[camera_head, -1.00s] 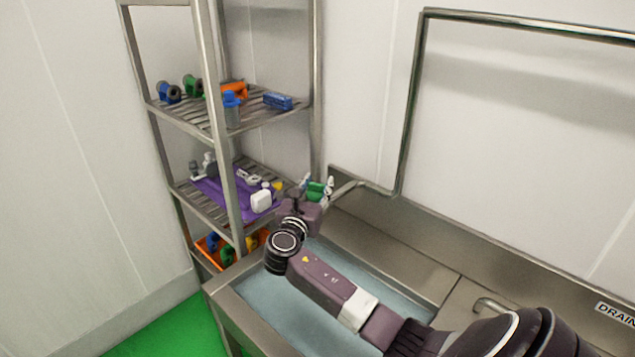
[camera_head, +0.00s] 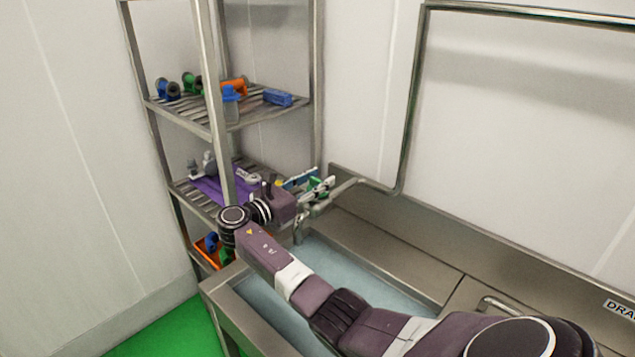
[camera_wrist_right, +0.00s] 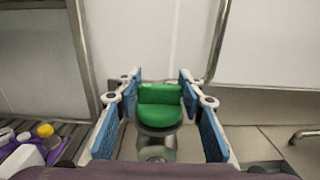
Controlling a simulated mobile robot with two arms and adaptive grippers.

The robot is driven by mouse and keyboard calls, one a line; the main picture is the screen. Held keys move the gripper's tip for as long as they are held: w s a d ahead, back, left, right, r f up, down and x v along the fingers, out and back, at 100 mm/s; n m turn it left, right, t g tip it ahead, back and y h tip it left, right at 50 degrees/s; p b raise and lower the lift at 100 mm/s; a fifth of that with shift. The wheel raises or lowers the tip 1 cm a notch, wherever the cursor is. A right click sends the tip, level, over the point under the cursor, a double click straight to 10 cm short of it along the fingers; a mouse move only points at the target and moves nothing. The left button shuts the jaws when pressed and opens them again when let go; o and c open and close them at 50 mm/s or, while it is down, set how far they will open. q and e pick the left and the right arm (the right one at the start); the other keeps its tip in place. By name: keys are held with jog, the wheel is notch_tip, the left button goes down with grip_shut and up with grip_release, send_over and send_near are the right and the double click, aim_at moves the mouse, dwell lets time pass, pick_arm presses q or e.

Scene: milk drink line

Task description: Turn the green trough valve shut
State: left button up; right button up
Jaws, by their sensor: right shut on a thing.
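The green trough valve (camera_head: 315,185) sits on a metal pipe at the back left corner of the trough. In the right wrist view its green handle (camera_wrist_right: 160,104) is in the middle, its raised grip lying across the picture above a round base. My right gripper (camera_head: 309,187) reaches the valve from the left. In the wrist view its blue-padded fingers (camera_wrist_right: 160,88) stand on both sides of the handle, shut on it. The gripper partly hides the valve in the head view. My left gripper is not in view.
The trough (camera_head: 385,262) holds bluish water below my right arm. A bent pipe (camera_head: 407,140) rises behind the valve.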

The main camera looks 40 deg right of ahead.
dwell(0.3)
jog(key=o, duration=1.2)
jog(key=shift+c, duration=0.2)
jog(key=a, duration=1.2)
jog(key=shift+s, duration=0.4)
